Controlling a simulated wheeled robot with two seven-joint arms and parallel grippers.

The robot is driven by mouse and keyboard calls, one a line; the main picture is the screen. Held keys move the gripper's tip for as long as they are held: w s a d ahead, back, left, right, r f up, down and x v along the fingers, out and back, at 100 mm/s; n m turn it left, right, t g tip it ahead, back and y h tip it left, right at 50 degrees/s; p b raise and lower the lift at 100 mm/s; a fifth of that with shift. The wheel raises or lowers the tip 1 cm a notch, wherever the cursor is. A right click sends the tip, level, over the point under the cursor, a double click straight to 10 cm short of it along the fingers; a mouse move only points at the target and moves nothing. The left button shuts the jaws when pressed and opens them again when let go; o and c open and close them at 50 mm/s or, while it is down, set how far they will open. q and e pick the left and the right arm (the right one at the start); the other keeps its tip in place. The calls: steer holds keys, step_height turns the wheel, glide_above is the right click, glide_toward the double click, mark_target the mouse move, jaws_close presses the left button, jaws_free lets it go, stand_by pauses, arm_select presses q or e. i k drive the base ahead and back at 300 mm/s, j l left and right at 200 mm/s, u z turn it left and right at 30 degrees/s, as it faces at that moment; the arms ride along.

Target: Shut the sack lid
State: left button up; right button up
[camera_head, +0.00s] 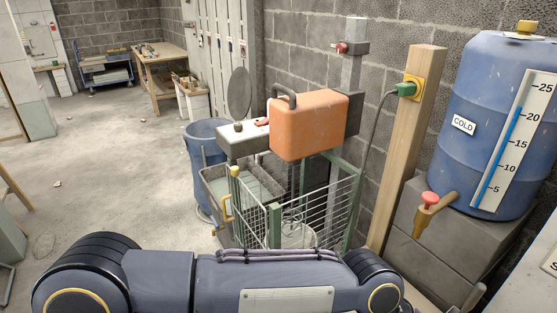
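I cannot make out anything that is clearly a sack. A grey round disc (239,93) stands upright above and behind the frame, at the bin's right. It looks like a raised lid, but I cannot tell whether it is joined to the bin. My blue-grey arm links cross the bottom of the picture. Neither gripper shows.
A wooden post (408,150) with a green plug stands to the right. A blue water barrel (490,120) rests on grey blocks. Open floor (100,180) lies to the left.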

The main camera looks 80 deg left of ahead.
mark_target(239, 89)
steer(key=k+u, duration=0.1)
steer(key=u, duration=3.15)
steer(key=i+j, duration=0.35)
steer(key=j, duration=0.15)
steer(key=i+j+u, duration=0.1)
steer(key=i+j, duration=0.25)
steer(key=j, duration=0.15)
steer(key=i+j, duration=0.6)
steer(key=i, duration=0.6)
steer(key=i+j+u, duration=0.1)
steer(key=i, duration=0.7)
steer(key=i+j, duration=0.2)
steer(key=i, duration=0.6)
steer(key=i+z, duration=0.1)
steer(key=i, duration=0.5)
steer(key=i+j+z, duration=0.15)
steer(key=i, duration=0.4)
steer(key=i+j+z, duration=0.1)
steer(key=i, duration=0.45)
steer(key=i+j+z, duration=0.1)
steer(key=i+j, duration=0.15)
steer(key=i, duration=0.35)
